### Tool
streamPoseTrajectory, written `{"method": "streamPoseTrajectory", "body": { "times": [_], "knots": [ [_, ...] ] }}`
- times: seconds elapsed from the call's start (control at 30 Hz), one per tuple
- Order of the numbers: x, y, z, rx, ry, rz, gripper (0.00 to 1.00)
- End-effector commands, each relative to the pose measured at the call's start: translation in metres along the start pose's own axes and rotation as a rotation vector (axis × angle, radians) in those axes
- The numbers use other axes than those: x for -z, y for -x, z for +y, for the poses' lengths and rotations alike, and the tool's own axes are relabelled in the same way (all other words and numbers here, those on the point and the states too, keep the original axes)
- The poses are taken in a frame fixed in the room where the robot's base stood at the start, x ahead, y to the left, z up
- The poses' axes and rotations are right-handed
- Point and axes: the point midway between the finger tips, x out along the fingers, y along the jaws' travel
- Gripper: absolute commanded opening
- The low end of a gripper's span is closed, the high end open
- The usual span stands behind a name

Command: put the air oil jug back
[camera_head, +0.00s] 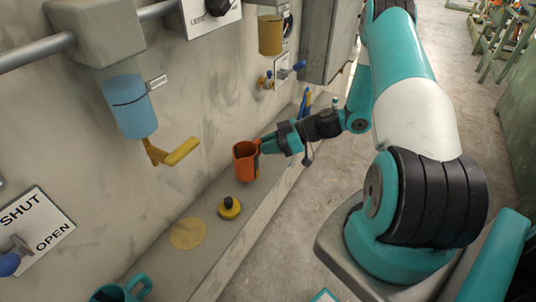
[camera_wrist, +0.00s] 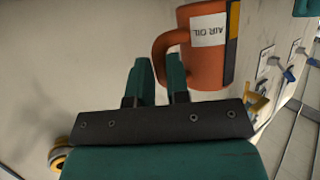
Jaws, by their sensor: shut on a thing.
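The orange air oil jug (camera_head: 246,163) is at the wall-side ledge, near the middle of the head view. In the wrist view the jug (camera_wrist: 207,62) shows a white AIR OIL label, upside down in the picture, and a yellow and dark stripe. My gripper (camera_head: 272,144) comes from the right and is shut on the jug's handle (camera_wrist: 162,45). In the wrist view its two fingers (camera_wrist: 159,72) straddle the handle. The jug looks near upright. I cannot tell whether its base touches the ledge.
A yellow-black cap (camera_head: 229,208) and a flat round yellow patch (camera_head: 188,233) lie on the ledge (camera_head: 225,243). A teal jug (camera_head: 118,292) stands at the bottom left. Floor to the right is open.

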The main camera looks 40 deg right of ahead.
Motion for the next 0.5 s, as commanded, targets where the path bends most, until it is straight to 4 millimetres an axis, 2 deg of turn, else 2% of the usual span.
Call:
{"method": "streamPoseTrajectory", "body": {
  "times": [0.3, 0.5],
  "knots": [
    [-0.035, -0.015, 0.0, 0.001, -0.001, 0.001, 0.0],
    [-0.037, -0.015, 0.0, 0.0, 0.0, 0.0, 0.0]
  ]
}}
